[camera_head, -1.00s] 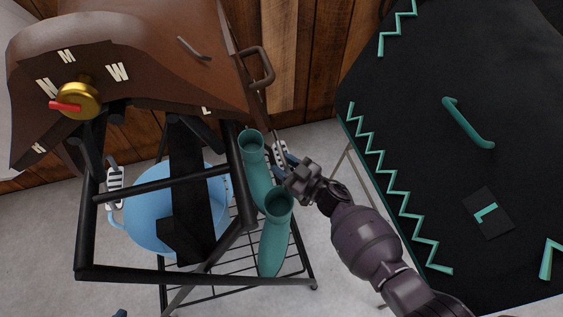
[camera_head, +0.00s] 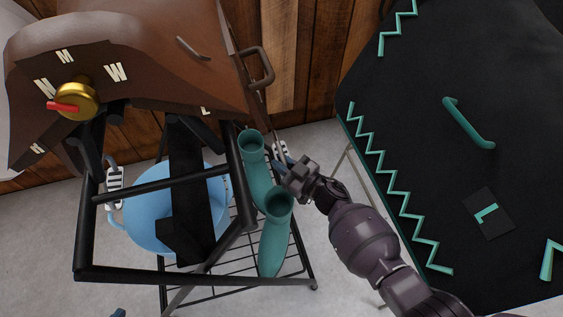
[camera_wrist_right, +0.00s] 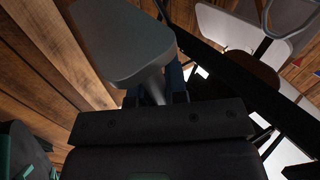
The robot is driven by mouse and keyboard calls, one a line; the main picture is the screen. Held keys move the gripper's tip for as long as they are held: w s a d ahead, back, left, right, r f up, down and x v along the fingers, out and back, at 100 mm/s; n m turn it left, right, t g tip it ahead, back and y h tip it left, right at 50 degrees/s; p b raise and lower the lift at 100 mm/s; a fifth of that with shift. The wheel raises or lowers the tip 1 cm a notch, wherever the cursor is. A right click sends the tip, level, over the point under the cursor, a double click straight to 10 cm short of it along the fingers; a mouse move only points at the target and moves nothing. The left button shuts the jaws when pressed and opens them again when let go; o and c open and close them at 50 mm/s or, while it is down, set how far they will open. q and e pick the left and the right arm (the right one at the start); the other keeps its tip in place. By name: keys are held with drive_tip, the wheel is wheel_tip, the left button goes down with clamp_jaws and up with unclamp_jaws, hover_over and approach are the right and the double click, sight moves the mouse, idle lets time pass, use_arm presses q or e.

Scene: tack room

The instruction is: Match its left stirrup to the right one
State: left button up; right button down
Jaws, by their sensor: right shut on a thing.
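A brown saddle (camera_head: 130,45) sits on a black stand (camera_head: 165,272) at the left of the head view. One grey slotted stirrup (camera_head: 115,189) hangs at the stand's left side. The other stirrup (camera_head: 281,151) hangs at its right side, partly hidden by my right gripper (camera_head: 286,167). That gripper is shut on it, as far as I can tell. In the right wrist view, the blue fingers (camera_wrist_right: 172,85) close around the neck of a grey piece (camera_wrist_right: 125,45). A small dark blue tip at the bottom left edge may be my left gripper (camera_head: 119,313).
Teal boots (camera_head: 275,245) stand on a wire rack close below my right gripper. A blue tub (camera_head: 150,225) is behind the stand. A plank wall is behind.

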use_arm(q)
drive_tip(key=p, duration=0.2)
drive_tip(key=s+g+p, duration=0.1)
drive_tip(key=shift+a+r+n+p, duration=0.2)
drive_tip(key=shift+r+n+p, duration=0.1)
drive_tip(key=shift+p, duration=0.1)
use_arm(e)
wheel_tip(320, 180, up, 6)
drive_tip(key=a, duration=0.1)
drive_tip(key=shift+s+a, duration=0.2)
drive_tip(key=c, duration=1.2)
unclamp_jaws()
drive_tip(key=shift+f, duration=0.1)
drive_tip(key=shift+d, duration=0.1)
